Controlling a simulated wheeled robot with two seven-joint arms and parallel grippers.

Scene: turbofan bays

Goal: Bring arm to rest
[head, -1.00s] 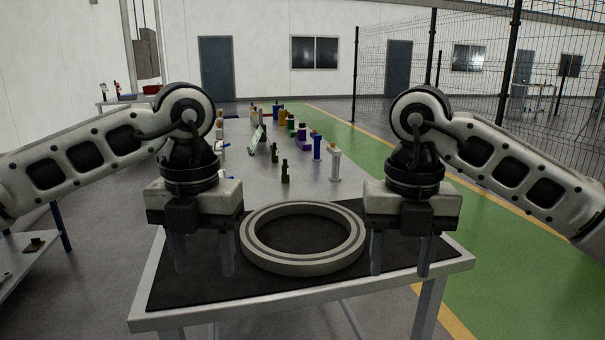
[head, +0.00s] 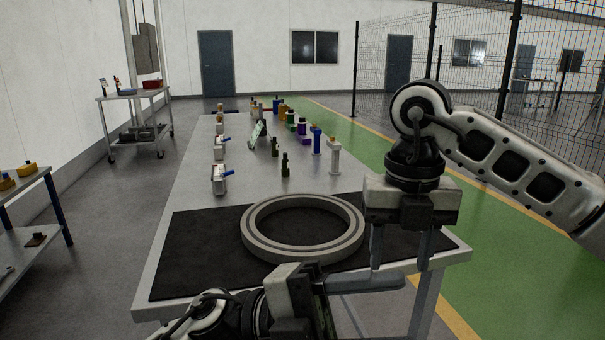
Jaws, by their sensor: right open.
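My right gripper (head: 400,250) points down over the mat's right side, its two fingers apart with nothing between them. Its inner finger is close beside the right edge of a large grey ring (head: 256,238); I cannot tell whether they touch. The ring lies flat on the black mat (head: 195,240). My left gripper (head: 372,283) is low in the picture at the table's front edge, lying sideways with its fingers pointing right. Its fingers overlap in view, so its opening is hidden. I see nothing held in it.
The table (head: 188,189) runs back with several small coloured parts in rows, among them a blue one (head: 316,141) and a white one (head: 335,155). A cart (head: 135,97) stands at the back left, a shelf (head: 25,185) at the left. Wire fencing stands at the right.

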